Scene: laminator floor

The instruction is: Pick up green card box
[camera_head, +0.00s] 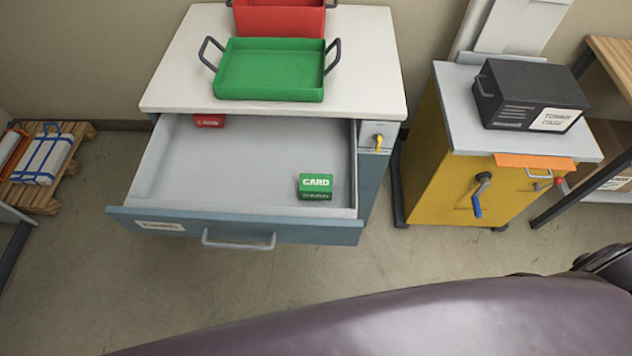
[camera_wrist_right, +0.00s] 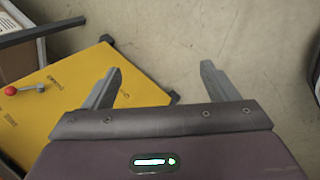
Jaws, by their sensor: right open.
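The green card box (camera_head: 315,186) is a small box with "CARD" lettering in white. In the head view it sits inside the open drawer (camera_head: 245,165), near the front right corner. My right gripper (camera_wrist_right: 160,82) shows in the right wrist view with its two fingers spread apart and nothing between them. It is over the floor beside the yellow cabinet, away from the card box. The card box is not in the wrist view. My left gripper is in neither view.
A small red box (camera_head: 209,120) lies at the drawer's back left. A green tray (camera_head: 270,70) and a red tray (camera_head: 282,18) stand on the cabinet top. A yellow key (camera_head: 378,139) sits right of the drawer. A yellow cabinet (camera_head: 430,165) carries a black toner case (camera_head: 530,92).

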